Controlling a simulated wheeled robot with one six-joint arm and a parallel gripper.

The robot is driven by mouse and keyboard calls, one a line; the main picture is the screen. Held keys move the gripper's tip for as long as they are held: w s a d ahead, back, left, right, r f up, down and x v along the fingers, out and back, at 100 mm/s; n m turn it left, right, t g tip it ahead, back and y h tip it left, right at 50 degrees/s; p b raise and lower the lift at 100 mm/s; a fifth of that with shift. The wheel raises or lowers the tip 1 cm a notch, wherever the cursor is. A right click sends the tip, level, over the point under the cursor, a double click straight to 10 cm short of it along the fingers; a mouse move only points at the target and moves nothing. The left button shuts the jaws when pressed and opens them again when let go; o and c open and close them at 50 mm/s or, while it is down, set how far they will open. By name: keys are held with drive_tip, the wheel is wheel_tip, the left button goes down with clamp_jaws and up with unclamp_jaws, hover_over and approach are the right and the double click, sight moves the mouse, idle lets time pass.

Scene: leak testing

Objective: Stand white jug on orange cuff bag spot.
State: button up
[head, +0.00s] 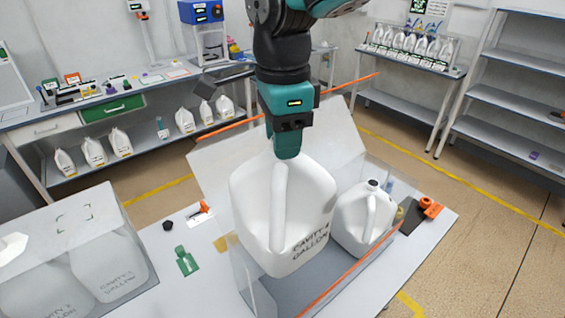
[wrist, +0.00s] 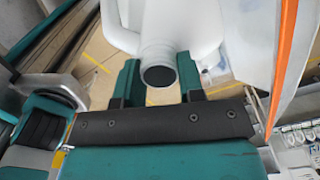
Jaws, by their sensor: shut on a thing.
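My gripper (head: 287,145) is shut on the neck of a white jug (head: 262,205) marked "CAVITY 4 GALLON" and holds it upright. In the wrist view the jug's round mouth (wrist: 158,76) shows between the teal fingers (wrist: 160,88). The jug hangs over or in a clear open enclosure with orange edge strips (head: 352,270), which looks like the orange cuff bag. Whether the jug's base touches anything cannot be told. A second white jug (head: 363,222) stands in the right part of this enclosure. The spot itself is not clearly seen; the held jug covers much of the floor.
A clear-walled box (head: 70,230) with jugs inside stands at the left. A green bottle-shaped piece (head: 186,260) and small orange-and-black items (head: 428,207) lie on the near table. Back benches (head: 150,85) and shelves (head: 520,70) stand beyond open floor.

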sight(283, 170)
drive_tip(key=shift+s+f, duration=0.2)
drive_tip(key=shift+f, duration=0.15)
drive_tip(key=shift+w+f+b, duration=0.1)
drive_tip(key=shift+f+b, duration=1.15)
drive_tip(key=shift+f, duration=1.45)
wheel_tip(283, 170, down, 21)
drive_tip(key=b, duration=1.3)
drive_tip(key=shift+r, duration=0.2)
drive_tip(key=shift+f+b, duration=0.3)
drive_tip(key=shift+f, duration=0.15)
drive_tip(key=o, duration=0.9)
drive_tip(key=shift+c, duration=0.2)
drive_tip(key=shift+r, duration=0.1)
